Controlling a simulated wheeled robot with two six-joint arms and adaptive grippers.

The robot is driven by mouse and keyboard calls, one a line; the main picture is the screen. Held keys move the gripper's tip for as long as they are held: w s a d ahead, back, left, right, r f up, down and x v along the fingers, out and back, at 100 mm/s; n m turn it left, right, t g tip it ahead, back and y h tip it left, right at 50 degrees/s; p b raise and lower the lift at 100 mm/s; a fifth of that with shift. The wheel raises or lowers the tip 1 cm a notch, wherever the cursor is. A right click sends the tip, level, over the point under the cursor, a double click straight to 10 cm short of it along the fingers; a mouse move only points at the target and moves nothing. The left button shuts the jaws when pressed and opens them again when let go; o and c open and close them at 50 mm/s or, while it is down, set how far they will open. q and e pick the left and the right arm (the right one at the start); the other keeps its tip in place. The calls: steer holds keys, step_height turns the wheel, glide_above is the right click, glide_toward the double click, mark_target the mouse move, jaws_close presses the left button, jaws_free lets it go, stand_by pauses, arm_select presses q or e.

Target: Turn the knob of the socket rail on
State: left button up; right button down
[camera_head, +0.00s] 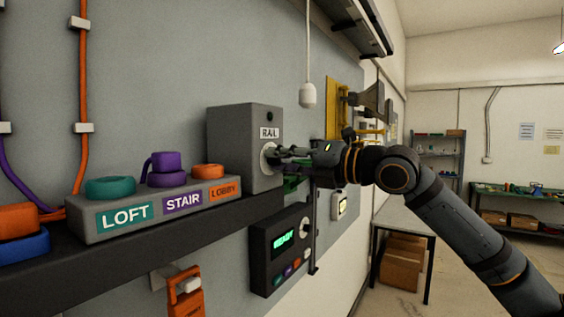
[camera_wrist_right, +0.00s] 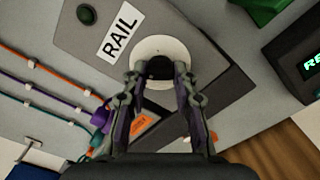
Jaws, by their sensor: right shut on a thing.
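The socket rail's grey switch box (camera_head: 233,146), labelled RAIL, stands on the dark shelf. Its knob sits on a pale round disc (camera_head: 267,158) on the box's face, and is mostly hidden by my right gripper (camera_head: 275,156). In the right wrist view the disc (camera_wrist_right: 166,47) surrounds the dark knob (camera_wrist_right: 159,68), and the fingertips of my right gripper (camera_wrist_right: 159,78) are on either side of it, shut on it. A small dark round lamp (camera_wrist_right: 86,14) on the box looks unlit. My left gripper is not in view.
A grey block (camera_head: 155,208) labelled LOFT, STAIR and LOBBY, with coloured plugs, adjoins the box. A dark panel with a green display (camera_head: 281,250) hangs below. A pull cord (camera_head: 307,95) hangs above my right gripper. A table (camera_head: 406,222) stands behind my arm.

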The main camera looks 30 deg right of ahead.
steer(key=m, duration=0.4)
steer(key=shift+m, duration=0.3)
steer(key=m, duration=0.3)
steer(key=shift+r+m, duration=0.1)
steer(key=shift+m, duration=0.2)
steer(key=m, duration=0.4)
steer(key=shift+b, duration=0.3)
steer(key=shift+m, duration=2.1)
steer(key=c, duration=1)
jaws_free()
steer(key=shift+c, duration=0.2)
steer(key=shift+r, duration=0.1)
